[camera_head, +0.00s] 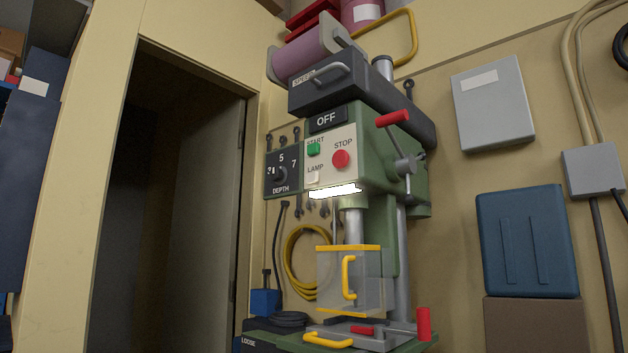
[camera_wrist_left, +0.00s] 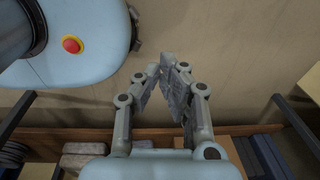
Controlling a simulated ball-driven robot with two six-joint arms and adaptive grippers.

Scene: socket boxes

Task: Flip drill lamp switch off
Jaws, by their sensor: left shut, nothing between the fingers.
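The green drill press (camera_head: 415,185) stands against the wall in the head view. Its white front panel has a small pale lamp switch (camera_head: 313,180) under the word LAMP, below the green START button (camera_head: 313,150) and the red STOP button (camera_head: 341,159). The lamp strip (camera_head: 335,191) just under the panel glows bright white. The sign above the panel reads OFF. My left gripper (camera_wrist_left: 169,67) shows only in the left wrist view, shut and empty, with the drill outside that view. No gripper shows in the head view, so my right gripper is unseen.
A DEPTH dial (camera_head: 280,174) sits left of the panel. A red-handled lever (camera_head: 393,118) juts out at the right. A clear guard (camera_head: 371,290) with a yellow handle hangs below. A dark doorway (camera_head: 165,210) is at the left, a blue box (camera_head: 527,240) at the right.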

